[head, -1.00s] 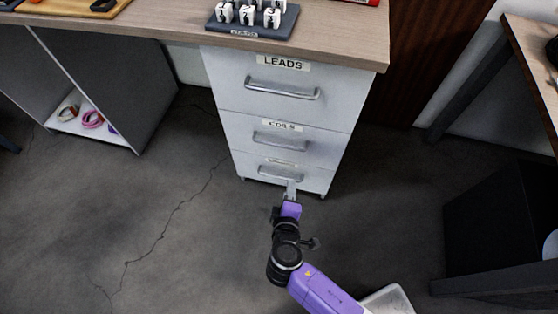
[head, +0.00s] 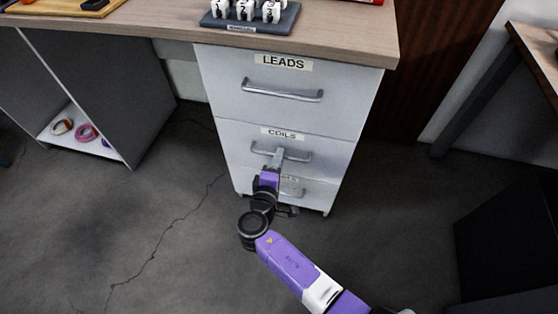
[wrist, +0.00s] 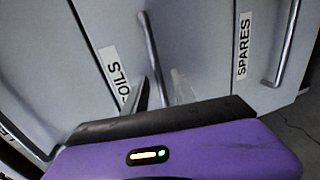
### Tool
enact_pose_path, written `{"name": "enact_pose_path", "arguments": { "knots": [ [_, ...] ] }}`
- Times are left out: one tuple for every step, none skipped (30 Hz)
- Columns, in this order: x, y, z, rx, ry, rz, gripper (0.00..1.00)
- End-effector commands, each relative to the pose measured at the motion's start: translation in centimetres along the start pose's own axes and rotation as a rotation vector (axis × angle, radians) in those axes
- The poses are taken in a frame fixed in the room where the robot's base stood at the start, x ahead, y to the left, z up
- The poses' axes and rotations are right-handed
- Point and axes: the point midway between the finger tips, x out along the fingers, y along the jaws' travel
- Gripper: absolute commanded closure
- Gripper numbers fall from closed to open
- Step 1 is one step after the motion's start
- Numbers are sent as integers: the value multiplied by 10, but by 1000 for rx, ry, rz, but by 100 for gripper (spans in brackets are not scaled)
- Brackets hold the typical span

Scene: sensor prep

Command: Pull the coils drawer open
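The coils drawer (head: 236,143) is the middle drawer of a white cabinet. It looks shut, flush with the drawers above and below. Its COILS label (head: 282,133) sits above a curved metal handle (head: 301,156). My gripper (head: 278,156) is at the middle of this handle and hides part of it. In the wrist view, the coils handle (wrist: 150,45) runs down between my two fingers (wrist: 160,88), which stand apart on either side of it. The COILS label (wrist: 115,70) is partly hidden there. Whether a finger touches the handle cannot be told.
The LEADS drawer (head: 225,85) above and the SPARES drawer below, with its handle (wrist: 287,45), are shut. A wooden desktop (head: 345,40) overhangs the cabinet. A dark box (head: 505,235) stands at the right. The floor (head: 185,235) in front is clear on the left.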

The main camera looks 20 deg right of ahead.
Motion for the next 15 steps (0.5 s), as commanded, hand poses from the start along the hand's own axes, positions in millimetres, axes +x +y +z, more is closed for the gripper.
{"name": "enact_pose_path", "arguments": {
  "knots": [
    [3, 0, 0, 0, 0, 0, 68],
    [4, 0, 0, 1, 0, 0, 68],
    [6, 0, 0, 1, 0, 0, 68],
    [6, 0, 0, 1, 0, 0, 68],
    [6, 0, 0, 1, 0, 0, 68],
    [6, 1, 0, 1, 0, 0, 68],
    [6, 1, 0, 1, 0, 0, 68],
    [6, 1, 0, 1, 0, 0, 68],
    [6, 1, 0, 1, 0, 0, 68],
    [6, 0, 0, 1, 0, 0, 68],
    [6, 0, 0, 1, 0, 0, 72],
    [6, 0, 0, 1, 0, 0, 80],
    [6, 0, 0, 1, 0, 0, 86],
    [6, 0, 0, 1, 0, 0, 91],
    [6, 0, 0, 1, 0, 0, 99]
  ]
}}
